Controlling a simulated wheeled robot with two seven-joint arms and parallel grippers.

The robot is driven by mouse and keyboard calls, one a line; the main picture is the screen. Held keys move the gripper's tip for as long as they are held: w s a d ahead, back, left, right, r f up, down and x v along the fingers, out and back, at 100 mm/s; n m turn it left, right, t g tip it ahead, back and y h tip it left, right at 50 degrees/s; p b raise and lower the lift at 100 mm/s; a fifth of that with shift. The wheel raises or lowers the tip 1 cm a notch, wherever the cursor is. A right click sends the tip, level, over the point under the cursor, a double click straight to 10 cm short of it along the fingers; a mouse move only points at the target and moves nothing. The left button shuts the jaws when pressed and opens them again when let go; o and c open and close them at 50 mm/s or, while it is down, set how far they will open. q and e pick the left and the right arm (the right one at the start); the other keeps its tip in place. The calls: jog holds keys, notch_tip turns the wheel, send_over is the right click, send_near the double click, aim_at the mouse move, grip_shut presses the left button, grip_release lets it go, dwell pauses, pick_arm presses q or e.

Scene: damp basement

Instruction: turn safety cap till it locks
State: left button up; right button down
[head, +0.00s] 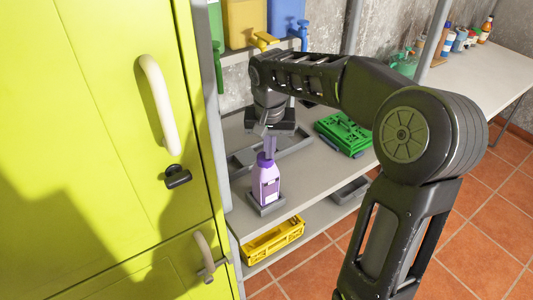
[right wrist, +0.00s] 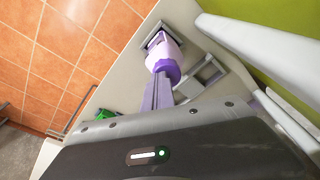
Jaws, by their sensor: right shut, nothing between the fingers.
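A light-purple bottle (head: 266,184) with a darker purple cap (head: 264,160) stands upright in a small grey holder (head: 266,209) on the grey shelf. My right gripper (head: 268,147) points down directly over the cap, its fingers shut together with nothing between them. In the right wrist view the fingers (right wrist: 157,95) end at the purple cap (right wrist: 167,69), with the pale bottle (right wrist: 163,49) beyond. I cannot tell whether the fingertips touch the cap. The fingers hide part of the cap's top. My left gripper is not in view.
A grey tray (head: 241,163) lies behind the bottle, and a green folded crate (head: 343,133) lies to the right. A yellow crate (head: 272,240) is on the lower shelf. The lime-green cabinet (head: 100,120) with its pale handle (head: 159,104) stands close on the left.

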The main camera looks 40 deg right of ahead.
jog(key=shift+s+a+f+m, duration=0.1)
jog(key=shift+m, duration=0.8)
jog(key=shift+a+m+g, duration=0.15)
jog(key=shift+m+g, duration=0.15)
jog(key=shift+m, duration=1.2)
jog(key=shift+m+h, duration=0.3)
jog(key=shift+a+m, duration=0.15)
jog(key=shift+m, duration=1.05)
jog(key=shift+a+m+g, duration=0.15)
jog(key=shift+m+g, duration=0.25)
jog(key=shift+m, duration=1.1)
